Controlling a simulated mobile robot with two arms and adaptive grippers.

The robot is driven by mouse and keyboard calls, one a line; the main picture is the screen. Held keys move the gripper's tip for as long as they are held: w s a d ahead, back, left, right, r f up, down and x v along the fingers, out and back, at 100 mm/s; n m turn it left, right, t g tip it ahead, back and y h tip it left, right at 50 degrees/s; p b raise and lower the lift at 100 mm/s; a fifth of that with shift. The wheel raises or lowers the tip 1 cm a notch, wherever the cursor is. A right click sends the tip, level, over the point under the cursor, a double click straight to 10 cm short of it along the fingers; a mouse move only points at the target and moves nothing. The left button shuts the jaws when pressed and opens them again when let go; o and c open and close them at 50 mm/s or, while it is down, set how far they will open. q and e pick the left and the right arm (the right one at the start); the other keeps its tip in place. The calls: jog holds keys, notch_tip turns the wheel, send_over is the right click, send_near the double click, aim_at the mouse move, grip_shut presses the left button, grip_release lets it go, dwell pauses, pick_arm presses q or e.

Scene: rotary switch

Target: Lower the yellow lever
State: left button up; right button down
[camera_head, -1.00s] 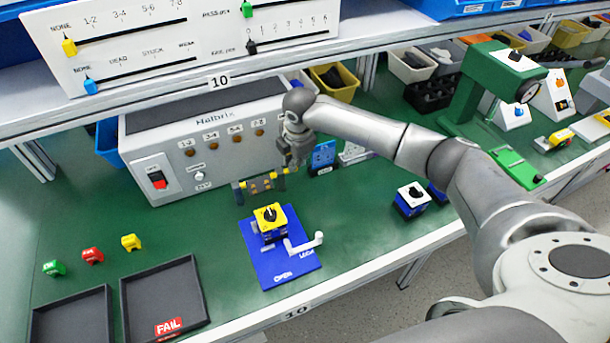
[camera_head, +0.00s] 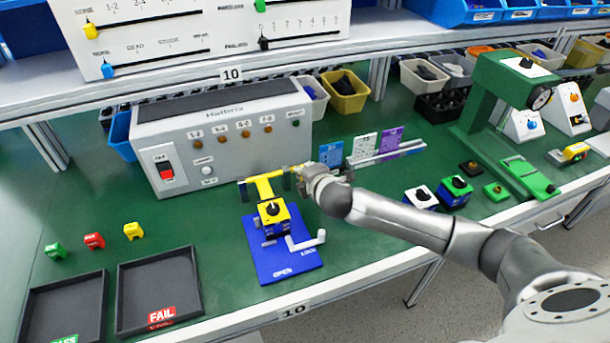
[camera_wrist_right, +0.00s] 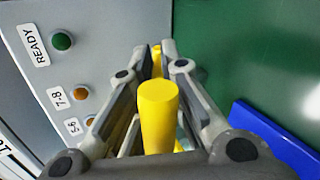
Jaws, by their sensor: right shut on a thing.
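My right gripper (camera_head: 293,178) comes in from the right and is shut on the lever near the bar's right end. In the right wrist view the yellow lever (camera_wrist_right: 158,110) shows as a round yellow piece between the fingers of my right gripper (camera_wrist_right: 156,52). The exact finger contact is partly hidden. My left gripper is not in view.
A blue block with a yellow top and black knob (camera_head: 272,212) sits on the blue plate, beside a white crank handle (camera_head: 305,241). Dark trays (camera_head: 125,300) and small coloured pieces (camera_head: 94,241) lie at left. Cards (camera_head: 365,145) stand behind the gripper.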

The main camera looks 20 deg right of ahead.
jog(key=shift+s+d+f+t+b, duration=0.1)
jog(key=shift+d+f+t+b, duration=0.15)
jog(key=shift+t+b, duration=0.1)
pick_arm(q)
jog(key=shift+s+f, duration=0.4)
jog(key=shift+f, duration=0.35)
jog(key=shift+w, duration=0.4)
pick_arm(e)
jog(key=shift+r, duration=0.1)
jog(key=c, duration=1.5)
grip_release()
jog(key=shift+d, duration=0.1)
jog(key=shift+s, duration=0.1)
jog(key=v, duration=1.1)
jog(key=shift+s, duration=0.4)
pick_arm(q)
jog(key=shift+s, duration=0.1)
